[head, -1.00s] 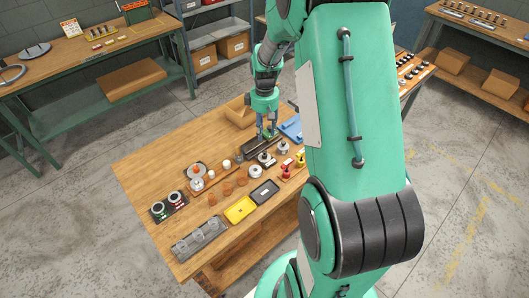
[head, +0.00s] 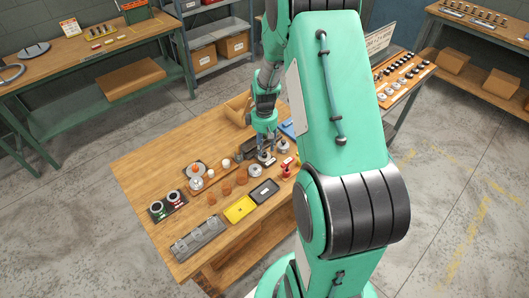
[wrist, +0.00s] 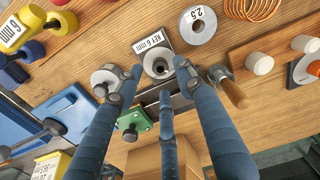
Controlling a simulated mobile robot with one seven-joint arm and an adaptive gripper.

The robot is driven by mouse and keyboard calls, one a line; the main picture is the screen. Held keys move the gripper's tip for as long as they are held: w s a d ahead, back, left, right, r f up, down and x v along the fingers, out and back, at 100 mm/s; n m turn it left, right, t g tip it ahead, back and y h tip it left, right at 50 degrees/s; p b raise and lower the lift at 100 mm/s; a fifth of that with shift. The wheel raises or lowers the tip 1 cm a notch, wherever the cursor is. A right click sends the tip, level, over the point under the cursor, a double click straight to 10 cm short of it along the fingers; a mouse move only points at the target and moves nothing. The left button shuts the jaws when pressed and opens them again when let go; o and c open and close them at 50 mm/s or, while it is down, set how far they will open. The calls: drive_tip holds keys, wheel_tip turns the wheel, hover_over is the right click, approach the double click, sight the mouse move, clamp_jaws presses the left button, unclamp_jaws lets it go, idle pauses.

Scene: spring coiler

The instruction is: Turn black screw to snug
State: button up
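Beyond the tips is a grey block labelled "REF 6 mm" (wrist: 148,44) with a round metal collar (wrist: 158,65). A dark fixture with a wooden handle (wrist: 234,94) and a green plate (wrist: 134,119) lies partly behind the fingers. A black knob (wrist: 54,127) shows on the blue block (wrist: 72,110) at left; I cannot tell whether it is the black screw. In the head view my gripper (head: 266,152) is low over the bench's back right part.
Red-and-yellow pieces (wrist: 35,17) stand at left in the wrist view, and a copper coil (wrist: 253,8) at top right.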

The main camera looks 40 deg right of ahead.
sight(264, 154)
drive_tip(key=shift+f, duration=1.7)
clamp_jaws()
